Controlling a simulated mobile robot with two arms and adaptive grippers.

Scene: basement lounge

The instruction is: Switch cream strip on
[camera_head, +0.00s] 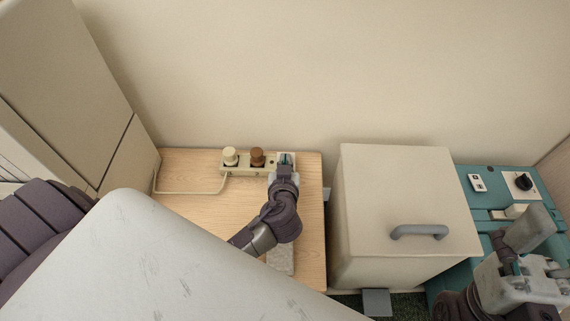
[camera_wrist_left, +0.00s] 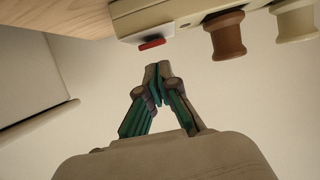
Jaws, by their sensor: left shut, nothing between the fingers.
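The cream power strip (camera_head: 243,161) lies at the back of the wooden table top. It holds a cream plug (camera_head: 230,156) and a brown plug (camera_head: 257,157). My left gripper (camera_head: 287,160) is over its right end and hides the switch in the head view. In the left wrist view, the strip (camera_wrist_left: 180,13) shows at the top with a red switch (camera_wrist_left: 152,44) near its end. The left fingertips (camera_wrist_left: 158,70) are together and empty, a small gap from the red switch. My right gripper (camera_head: 505,255) is at the lower right, its fingers unclear.
A cream box (camera_head: 400,190) with a grey handle (camera_head: 419,231) stands right of the table (camera_head: 185,205). A teal unit (camera_head: 487,182) with a black knob (camera_head: 523,181) is further right. A cable (camera_head: 188,193) runs left from the strip. A wall rises behind.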

